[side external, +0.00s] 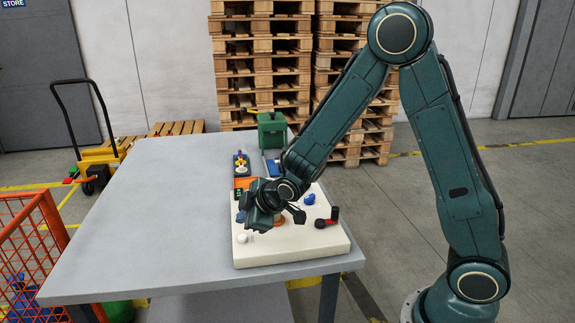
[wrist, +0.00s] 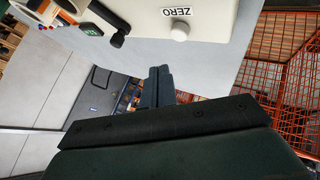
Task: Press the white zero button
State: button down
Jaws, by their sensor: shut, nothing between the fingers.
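The white zero button (side external: 241,238) is a small round white knob near the front left corner of the cream panel (side external: 285,253). In the wrist view the button (wrist: 180,31) stands beside a printed ZERO label (wrist: 177,11), near the panel edge. My gripper (side external: 255,226) is shut and empty, over the left side of the panel just behind the button in the side view. In the wrist view my shut fingertips (wrist: 160,70) appear below the button, with a gap in the picture. I see no contact with it.
A black and red crank (side external: 327,218) and a blue knob (side external: 309,199) stand on the panel's right side. My arm partly covers an orange-brown round part (side external: 280,221). The grey table (side external: 160,215) is clear to the left.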

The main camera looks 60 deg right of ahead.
jog(key=shift+f, duration=1.3)
jog(key=shift+f, duration=1.05)
dwell(2.6)
jog(key=shift+r, duration=1.05)
jog(key=shift+r, duration=2.5)
